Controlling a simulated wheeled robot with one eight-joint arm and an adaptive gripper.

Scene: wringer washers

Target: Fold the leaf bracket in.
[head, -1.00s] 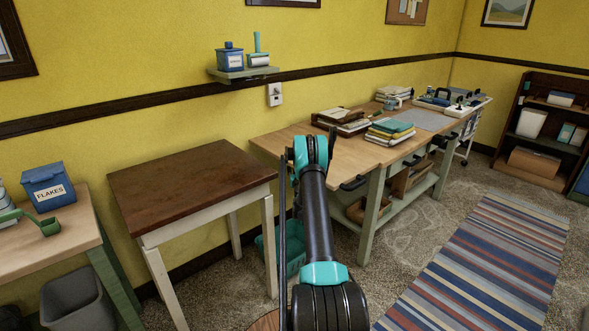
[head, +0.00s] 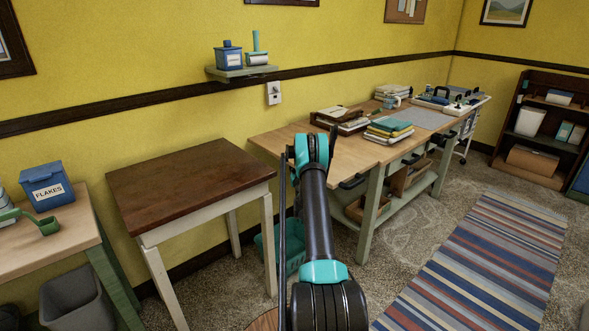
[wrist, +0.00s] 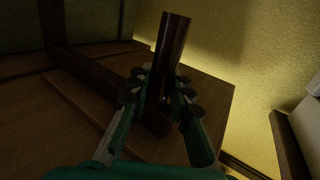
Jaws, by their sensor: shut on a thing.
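The leaf bracket, a dark brown bar (wrist: 173,38), stands up between the fingers of my gripper (wrist: 160,84) in the wrist view. My gripper is shut on it, with a dark-padded finger on each side. The bar's lower end meets a dark brown rail (wrist: 92,80) that runs along a brown wooden surface (wrist: 40,115). In the head view my arm reaches forward to the left end of the long workbench (head: 285,138). There my gripper and the bracket are hidden behind my arm and the bench top.
A dark-topped side table (head: 190,180) stands left of my arm. A teal basket (head: 292,245) is on the floor behind my arm. Books (head: 388,130) and boxes lie on the workbench. A striped rug (head: 480,265) covers open floor at right. In the wrist view the yellow wall (wrist: 265,60) is close.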

